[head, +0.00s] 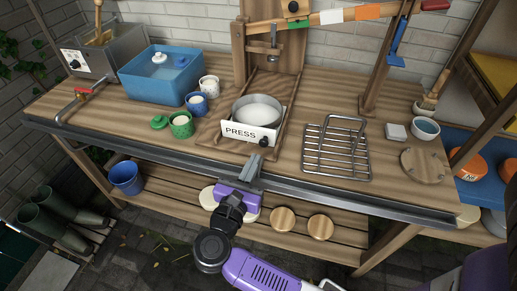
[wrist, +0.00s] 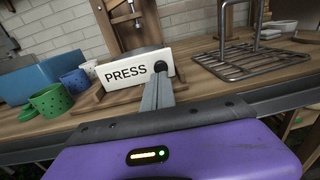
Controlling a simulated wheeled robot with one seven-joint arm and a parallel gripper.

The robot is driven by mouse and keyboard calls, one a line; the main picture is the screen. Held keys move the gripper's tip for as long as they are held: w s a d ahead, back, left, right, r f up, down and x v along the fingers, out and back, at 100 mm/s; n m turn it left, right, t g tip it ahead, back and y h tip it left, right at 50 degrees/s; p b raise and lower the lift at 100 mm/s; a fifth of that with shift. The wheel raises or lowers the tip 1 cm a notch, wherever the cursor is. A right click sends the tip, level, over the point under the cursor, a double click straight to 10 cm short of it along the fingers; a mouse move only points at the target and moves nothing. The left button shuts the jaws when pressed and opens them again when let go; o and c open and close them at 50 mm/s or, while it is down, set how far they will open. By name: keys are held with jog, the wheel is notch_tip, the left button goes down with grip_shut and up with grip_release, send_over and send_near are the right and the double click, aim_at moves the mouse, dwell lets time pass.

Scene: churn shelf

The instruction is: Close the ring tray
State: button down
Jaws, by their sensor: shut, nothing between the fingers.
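The ring tray has a white front plate marked PRESS (head: 249,134) with a round black knob at its right end. A metal ring with white contents (head: 258,108) sits behind that plate, on the wooden base in front of the press's upright board. My gripper (head: 254,166) is shut and empty at the bench's front edge, just in front of the plate. In the wrist view, its fingers (wrist: 158,92) point at the black knob (wrist: 160,67) and overlap its lower side; I cannot tell whether they touch.
A wire rack (head: 337,150) stands right of the press. A green cup (head: 181,125), a blue cup (head: 197,104) and a blue tub (head: 160,77) stand left. A dark metal rail (head: 320,190) runs along the bench front. The lever beam (head: 340,15) hangs above.

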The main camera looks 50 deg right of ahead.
aim_at(264, 137)
jog(key=shift+p+x, duration=0.4)
jog(key=shift+x, duration=1.75)
jog(key=b+x, duration=0.2)
jog(key=x, duration=0.6)
jog(key=shift+w+d+r, duration=0.1)
jog(key=shift+w+d, duration=0.1)
jog(key=shift+w, duration=0.1)
jog(key=shift+a, duration=0.1)
